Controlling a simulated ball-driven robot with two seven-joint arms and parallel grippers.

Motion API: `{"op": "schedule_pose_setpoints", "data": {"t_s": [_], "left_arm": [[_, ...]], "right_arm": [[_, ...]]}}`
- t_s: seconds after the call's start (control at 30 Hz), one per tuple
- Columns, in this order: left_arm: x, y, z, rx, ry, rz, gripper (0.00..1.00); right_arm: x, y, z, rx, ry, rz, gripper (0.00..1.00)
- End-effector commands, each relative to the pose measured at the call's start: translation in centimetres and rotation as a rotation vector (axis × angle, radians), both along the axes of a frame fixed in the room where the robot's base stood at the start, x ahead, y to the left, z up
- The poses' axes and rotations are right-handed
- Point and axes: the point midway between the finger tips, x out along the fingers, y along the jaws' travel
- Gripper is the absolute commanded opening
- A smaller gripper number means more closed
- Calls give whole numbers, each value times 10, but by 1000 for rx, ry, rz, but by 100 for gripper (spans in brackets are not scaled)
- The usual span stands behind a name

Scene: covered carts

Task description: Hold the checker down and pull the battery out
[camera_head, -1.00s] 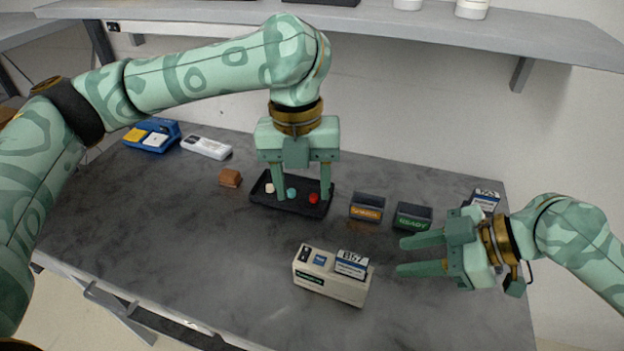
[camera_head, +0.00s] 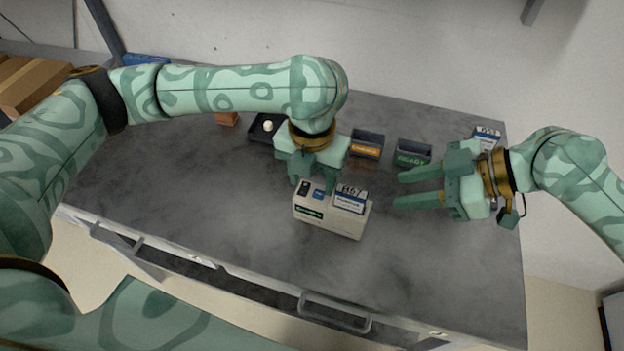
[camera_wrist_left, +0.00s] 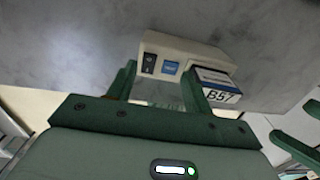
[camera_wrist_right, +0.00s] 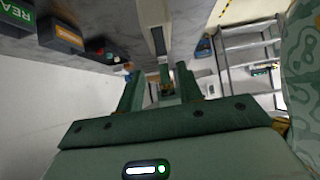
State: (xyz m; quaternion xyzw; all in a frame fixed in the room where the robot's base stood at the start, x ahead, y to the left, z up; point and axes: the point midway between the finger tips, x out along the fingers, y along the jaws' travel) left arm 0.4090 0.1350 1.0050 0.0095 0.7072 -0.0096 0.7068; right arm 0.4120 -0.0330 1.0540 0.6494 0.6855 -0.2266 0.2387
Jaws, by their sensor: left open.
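The checker (camera_head: 322,221), a beige box with a dark switch and a blue label, stands on the grey table. The battery (camera_head: 349,200), white and blue with a code label, sits upright in its right part and also shows in the left wrist view (camera_wrist_left: 215,83). My left gripper (camera_head: 314,184) is open, pointing down at the checker's switch side, left of the battery; contact cannot be told. In the left wrist view its fingers (camera_wrist_left: 158,72) are apart in front of the checker (camera_wrist_left: 183,50). My right gripper (camera_head: 402,188) is open and empty, right of the battery, pointing left towards it.
Behind stand a dark bin with an orange label (camera_head: 367,146) and a bin marked READY (camera_head: 413,152). A second battery-like block (camera_head: 487,134) is at the back right. A dark tray (camera_head: 258,134) is partly hidden by my left arm. The table's front is clear.

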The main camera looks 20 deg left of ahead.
Motion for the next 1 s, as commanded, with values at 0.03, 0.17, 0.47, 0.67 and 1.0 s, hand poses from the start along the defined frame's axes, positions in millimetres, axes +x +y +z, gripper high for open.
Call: {"op": "schedule_pose_setpoints", "data": {"t_s": [0.03,0.17,0.47,0.67,1.0], "left_arm": [[-1,0,-6,-1,3,0,51],[0,0,-15,0,1,0,51],[0,0,-17,0,-1,0,51],[0,0,-16,0,-1,0,12],[0,0,-16,0,-1,0,12]], "right_arm": [[0,0,0,0,0,0,36],[0,0,0,0,0,0,36],[0,0,0,0,0,0,36],[0,0,0,0,0,0,42],[-24,-17,-41,156,140,-89,42]]}}
